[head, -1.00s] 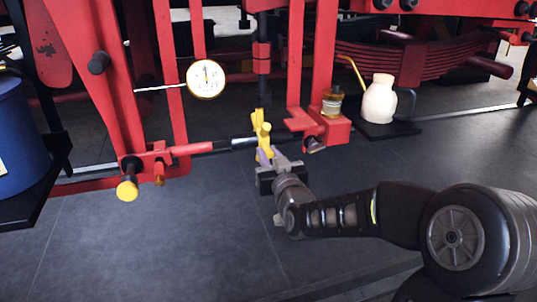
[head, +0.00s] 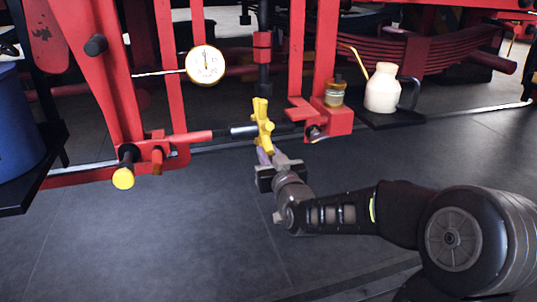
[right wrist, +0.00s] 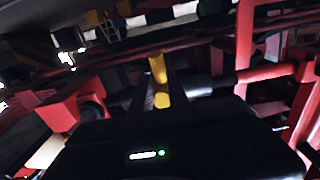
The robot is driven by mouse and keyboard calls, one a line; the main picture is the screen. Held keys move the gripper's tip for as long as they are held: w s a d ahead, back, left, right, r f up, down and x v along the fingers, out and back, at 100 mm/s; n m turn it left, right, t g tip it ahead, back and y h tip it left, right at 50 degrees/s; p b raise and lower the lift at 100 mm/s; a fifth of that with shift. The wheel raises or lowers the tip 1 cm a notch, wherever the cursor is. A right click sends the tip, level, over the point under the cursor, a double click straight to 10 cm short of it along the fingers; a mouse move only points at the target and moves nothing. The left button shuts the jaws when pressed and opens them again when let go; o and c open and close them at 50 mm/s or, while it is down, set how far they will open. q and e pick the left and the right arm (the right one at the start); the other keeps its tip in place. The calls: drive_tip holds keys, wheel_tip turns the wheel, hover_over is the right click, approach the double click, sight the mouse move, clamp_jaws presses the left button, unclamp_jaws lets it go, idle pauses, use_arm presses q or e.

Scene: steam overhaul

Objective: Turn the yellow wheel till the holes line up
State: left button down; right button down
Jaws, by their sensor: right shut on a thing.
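The yellow wheel (head: 264,128) is a small hub with stubby spokes. It sits on a dark horizontal rod (head: 244,131) between a red arm on the left and a red bracket (head: 328,122) on the right. My right gripper (head: 266,157) comes from below and is shut on a lower spoke of the wheel. The holes cannot be made out clearly. My left gripper is not in view.
A dial gauge (head: 205,65) with a thin pointer rod is at the upper left. A yellow-capped pin (head: 123,177) sticks out at the left. A cream oil can (head: 382,90) stands on a dark tray at the right. The grey floor in front is clear.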

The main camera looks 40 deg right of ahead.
drive_tip(key=shift+f, duration=0.15)
drive_tip(key=shift+w+d+f+b, duration=0.2)
drive_tip(key=shift+w+f+b, duration=0.35)
drive_tip(key=shift+f+b, duration=0.45)
drive_tip(key=shift+r, duration=0.2)
drive_tip(key=shift+w+d+f+b, duration=0.1)
drive_tip(key=shift+w+f+b, duration=0.15)
drive_tip(key=shift+b, duration=0.4)
